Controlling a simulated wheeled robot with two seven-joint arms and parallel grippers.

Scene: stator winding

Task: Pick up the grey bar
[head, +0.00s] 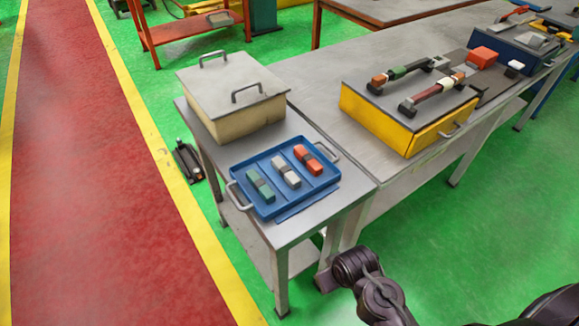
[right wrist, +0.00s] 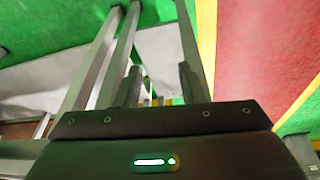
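The grey bar (head: 286,172) lies in the middle compartment of the blue tray (head: 267,211), on the near end of the low metal table. It is pale grey with a darker middle band. A green bar (head: 260,185) lies to its left and a red bar (head: 308,160) to its right, each in its own compartment. My right arm comes in at the lower right of the head view, below the table's front corner and apart from the tray. In the right wrist view my right gripper (right wrist: 160,85) has its two fingers apart with nothing between them. My left gripper is out of view.
A lidded beige box (head: 235,112) stands behind the tray. A yellow case (head: 385,125) with more bars on top stands on the long workbench (head: 310,95) to the right. Table legs (right wrist: 95,65) rise close to the right gripper in the wrist view.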

